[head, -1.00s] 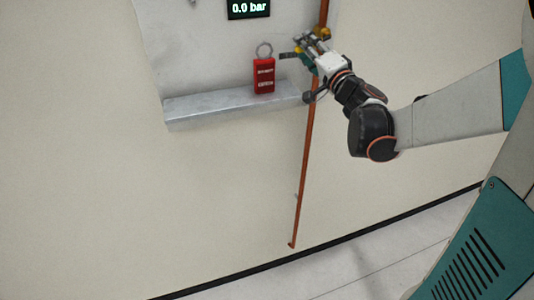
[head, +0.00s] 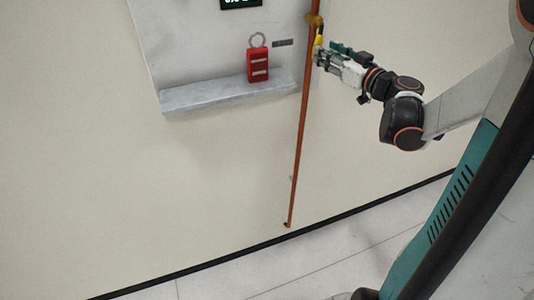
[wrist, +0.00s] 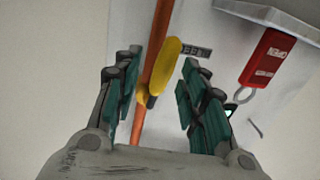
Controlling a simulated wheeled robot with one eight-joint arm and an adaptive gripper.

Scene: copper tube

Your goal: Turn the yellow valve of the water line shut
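My gripper (head: 326,52) is just right of the tube, beside the handle. In the wrist view my gripper (wrist: 162,62) is open, with the handle and tube showing between its two fingers. A clear gap shows on either side; whether the fingertips reach as deep as the handle I cannot tell.
A red tag (head: 258,65) with a metal ring stands on the grey ledge (head: 230,95), left of the tube. A dark label (head: 283,43) is on the grey panel. A display (head: 240,3) is cut off at the top. The wall below is clear.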

